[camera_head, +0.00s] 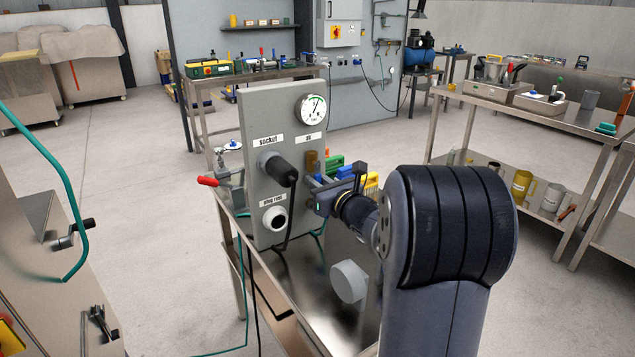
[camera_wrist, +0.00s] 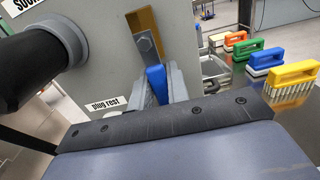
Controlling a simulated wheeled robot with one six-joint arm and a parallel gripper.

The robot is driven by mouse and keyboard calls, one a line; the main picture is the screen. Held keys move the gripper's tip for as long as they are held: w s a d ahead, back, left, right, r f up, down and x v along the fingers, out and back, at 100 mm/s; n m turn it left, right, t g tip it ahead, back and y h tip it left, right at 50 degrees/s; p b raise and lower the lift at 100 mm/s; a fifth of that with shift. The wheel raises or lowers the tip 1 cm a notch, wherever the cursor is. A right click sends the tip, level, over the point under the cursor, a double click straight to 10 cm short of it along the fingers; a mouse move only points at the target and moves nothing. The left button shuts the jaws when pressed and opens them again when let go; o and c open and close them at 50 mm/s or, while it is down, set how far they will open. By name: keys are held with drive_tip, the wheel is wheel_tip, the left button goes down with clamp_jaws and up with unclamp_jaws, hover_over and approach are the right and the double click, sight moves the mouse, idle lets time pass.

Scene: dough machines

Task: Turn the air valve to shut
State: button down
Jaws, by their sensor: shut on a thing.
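The air valve sits on the grey upright panel (camera_head: 260,115), under the "air" label and the round gauge (camera_head: 313,109). Its brass body (camera_head: 312,160) shows in the head view, and in the wrist view a brass part (camera_wrist: 143,20) stands above a metal lever (camera_wrist: 150,46). The lever points down the panel and ends in a blue grip (camera_wrist: 156,84). My gripper (camera_wrist: 160,88) is shut on this blue grip, one finger on each side. In the head view my gripper (camera_head: 313,187) is at the panel, with the lever mostly hidden behind it.
A black plug (camera_head: 277,168) sits in the socket left of the valve, close to my gripper. The white plug rest (camera_head: 274,217) is below it. Brushes with green, orange, blue and yellow handles (camera_wrist: 291,75) stand to the right on the steel table (camera_head: 290,275).

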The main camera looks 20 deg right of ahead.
sight(324, 155)
drive_tip(key=shift+f+b, duration=0.1)
drive_tip(key=shift+b, duration=0.35)
drive_tip(key=shift+d+f+n+b, duration=0.15)
drive_tip(key=shift+d+n+b, duration=0.1)
drive_tip(key=shift+n+b, duration=0.5)
drive_tip(key=d+r+n+b, duration=0.1)
drive_tip(key=n+b, duration=0.3)
drive_tip(key=d+n+b, duration=0.1)
drive_tip(key=n+b, duration=0.3)
drive_tip(key=b, duration=0.1)
drive_tip(key=d+r+n+b, duration=0.1)
drive_tip(key=n+b, duration=0.3)
drive_tip(key=shift+w+d+r+b, duration=0.25)
drive_tip(key=shift+w+r+b, duration=0.05)
drive_tip(key=shift+w+r, duration=0.05)
drive_tip(key=shift+d+r+n+b, duration=0.1)
drive_tip(key=shift+r+n+b, duration=0.3)
drive_tip(key=shift+n, duration=0.35)
drive_tip(key=shift+a+r+n+b, duration=0.1)
drive_tip(key=shift+r+n+b, duration=0.15)
drive_tip(key=shift+n+b, duration=0.4)
drive_tip(key=shift+d+r+n+b, duration=0.1)
drive_tip(key=shift+r+n+b, duration=0.25)
drive_tip(key=shift+n, duration=0.5)
drive_tip(key=c, duration=1.4)
unclamp_jaws()
